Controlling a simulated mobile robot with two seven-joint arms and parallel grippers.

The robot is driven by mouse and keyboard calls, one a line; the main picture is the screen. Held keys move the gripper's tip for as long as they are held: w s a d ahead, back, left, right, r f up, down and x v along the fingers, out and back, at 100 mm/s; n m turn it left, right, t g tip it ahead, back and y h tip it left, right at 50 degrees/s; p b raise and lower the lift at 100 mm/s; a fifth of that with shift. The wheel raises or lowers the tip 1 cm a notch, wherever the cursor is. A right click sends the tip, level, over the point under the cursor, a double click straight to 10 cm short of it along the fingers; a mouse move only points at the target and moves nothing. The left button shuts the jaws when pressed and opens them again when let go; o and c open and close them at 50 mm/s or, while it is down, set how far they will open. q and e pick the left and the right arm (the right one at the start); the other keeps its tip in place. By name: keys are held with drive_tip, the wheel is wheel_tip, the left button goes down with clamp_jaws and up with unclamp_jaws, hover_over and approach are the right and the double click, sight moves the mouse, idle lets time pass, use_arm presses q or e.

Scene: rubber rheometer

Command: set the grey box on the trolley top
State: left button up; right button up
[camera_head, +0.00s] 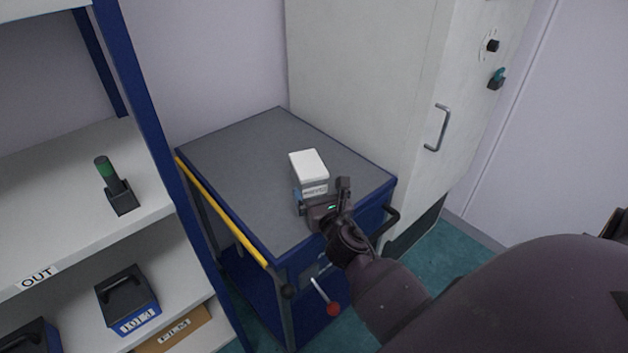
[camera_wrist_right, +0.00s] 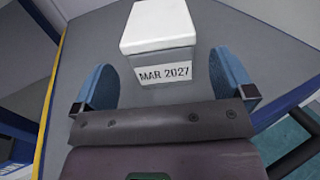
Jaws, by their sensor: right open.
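The grey box (camera_head: 312,176) has a white lid and a label on its near side. It stands upright on the grey top of the trolley (camera_head: 240,150), right of the middle. In the right wrist view the box (camera_wrist_right: 162,50) shows the label "MAR 2027". My right gripper (camera_head: 322,195) is at the near side of the box. Its two blue fingers (camera_wrist_right: 166,82) are spread apart, one to each side of the box's near face, with a gap showing on both sides. My left gripper is in neither view.
A shelf unit (camera_head: 75,220) with a dark handheld device in a stand (camera_head: 122,200) and labelled bins (camera_head: 128,300) stands at the left. A tall pale cabinet (camera_head: 365,80) stands behind the trolley. A yellow rail (camera_head: 225,215) runs along its left edge. Much of the trolley top is bare.

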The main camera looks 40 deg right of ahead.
drive_tip(key=v, duration=0.6)
drive_tip(key=s+a+f+m+g+y, duration=0.2)
drive_tip(key=s+f+m, duration=0.5)
drive_tip(key=m, duration=0.8)
drive_tip(key=s+a+f+m+g+y, duration=0.3)
drive_tip(key=s+f+m, duration=0.4)
drive_tip(key=m, duration=0.9)
drive_tip(key=s+a+g, duration=0.1)
drive_tip(key=s, duration=0.2)
drive_tip(key=shift+s+a+f+y, duration=0.3)
drive_tip(key=shift+s+a, duration=0.1)
